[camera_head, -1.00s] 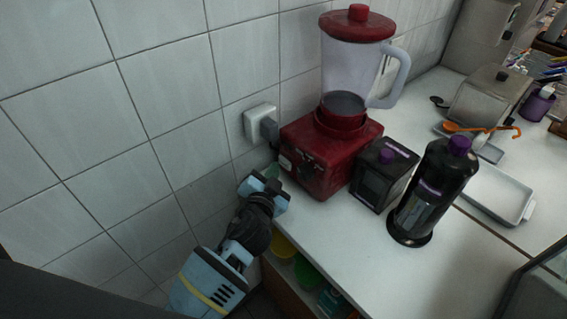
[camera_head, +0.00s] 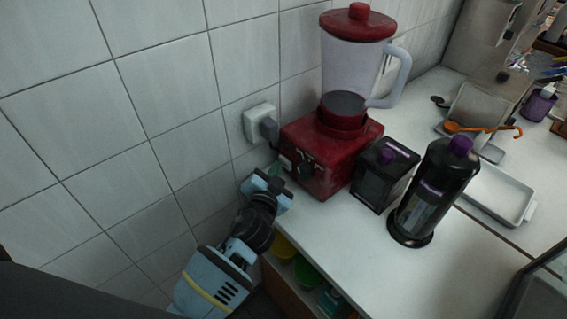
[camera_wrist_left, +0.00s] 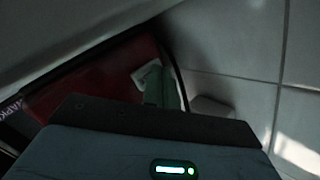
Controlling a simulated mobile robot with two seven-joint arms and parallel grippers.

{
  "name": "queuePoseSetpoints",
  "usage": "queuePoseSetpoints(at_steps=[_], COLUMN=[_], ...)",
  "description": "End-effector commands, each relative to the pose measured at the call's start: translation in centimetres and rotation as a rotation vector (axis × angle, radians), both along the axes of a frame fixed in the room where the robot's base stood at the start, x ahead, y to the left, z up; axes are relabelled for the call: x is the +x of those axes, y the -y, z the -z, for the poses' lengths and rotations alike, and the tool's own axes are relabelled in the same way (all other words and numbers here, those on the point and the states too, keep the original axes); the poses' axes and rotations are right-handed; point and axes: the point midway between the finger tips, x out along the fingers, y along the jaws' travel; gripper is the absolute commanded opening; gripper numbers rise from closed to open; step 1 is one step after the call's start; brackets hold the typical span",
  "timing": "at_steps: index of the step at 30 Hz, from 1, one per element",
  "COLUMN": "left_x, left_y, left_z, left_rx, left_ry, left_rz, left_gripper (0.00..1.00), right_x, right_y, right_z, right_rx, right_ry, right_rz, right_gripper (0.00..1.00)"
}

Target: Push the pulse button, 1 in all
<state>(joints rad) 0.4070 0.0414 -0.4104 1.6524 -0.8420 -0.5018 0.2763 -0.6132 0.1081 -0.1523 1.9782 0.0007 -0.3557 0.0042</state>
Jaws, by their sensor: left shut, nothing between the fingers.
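The red blender (camera_head: 325,158) stands on the counter by the tiled wall, with its clear jar and red lid upright on the base. My left gripper (camera_head: 276,170) is shut and empty, with its tip right at the left side of the blender base. I cannot tell whether it touches. In the left wrist view, the green fingers (camera_wrist_left: 168,92) lie close to a pale square patch (camera_wrist_left: 148,74) on the red base (camera_wrist_left: 95,78). I cannot make out whether this patch is the pulse button. My right gripper is not in view.
A white wall socket with a dark plug (camera_head: 262,124) is just behind my left gripper. A black box (camera_head: 383,176) and a black bottle (camera_head: 432,195) with purple tops stand right of the blender. A white tray (camera_head: 496,192) lies further right. The front counter is clear.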

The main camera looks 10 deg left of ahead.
Motion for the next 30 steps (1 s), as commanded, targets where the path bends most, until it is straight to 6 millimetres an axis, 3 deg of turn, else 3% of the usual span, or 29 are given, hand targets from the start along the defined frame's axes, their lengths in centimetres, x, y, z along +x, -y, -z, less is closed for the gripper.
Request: queuePoseSetpoints(at_steps=[20,30], left_x=[0.36,-0.52], left_y=[0.3,-0.33], left_z=[-0.04,-0.18], left_rx=[-0.001,-0.001], left_ry=[0.001,0.002], left_rz=[0.0,0.002], left_gripper=[0.0,0.0], right_x=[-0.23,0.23], right_y=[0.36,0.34], right_z=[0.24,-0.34], right_rx=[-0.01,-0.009], right_ry=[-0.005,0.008], right_rz=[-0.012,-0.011], right_gripper=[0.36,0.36])
